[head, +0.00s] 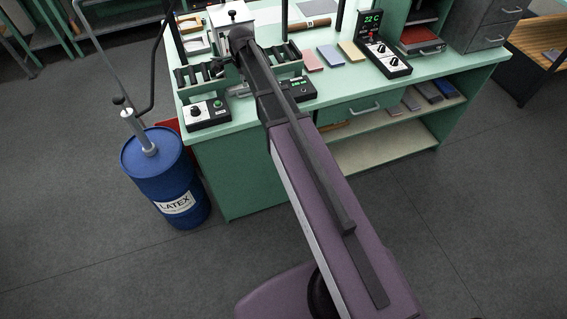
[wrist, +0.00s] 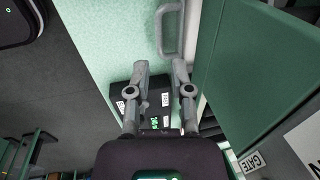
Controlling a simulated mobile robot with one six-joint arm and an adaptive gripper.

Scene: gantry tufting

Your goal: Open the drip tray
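I cannot tell for sure which part is the drip tray. In the wrist view a grey bar handle (wrist: 165,30) stands on a pale green surface (wrist: 118,45), just beyond my fingertips. My gripper (wrist: 161,68) is open and empty, its two grey fingers apart and not visibly touching the handle. A black box with a green display (wrist: 155,108) lies below and partly behind the fingers. In the head view my arm reaches over the green bench (head: 228,165) and hides the gripper. A green drawer with a bar handle (head: 365,109) sits under the bench top, right of my arm.
A blue latex drum (head: 163,183) with a pump stands left of the bench. Control boxes (head: 206,112) (head: 384,54) and coloured pads (head: 329,54) occupy the top. A dark green panel (wrist: 262,65) stands close right of my gripper. Open floor (head: 80,240) lies in front.

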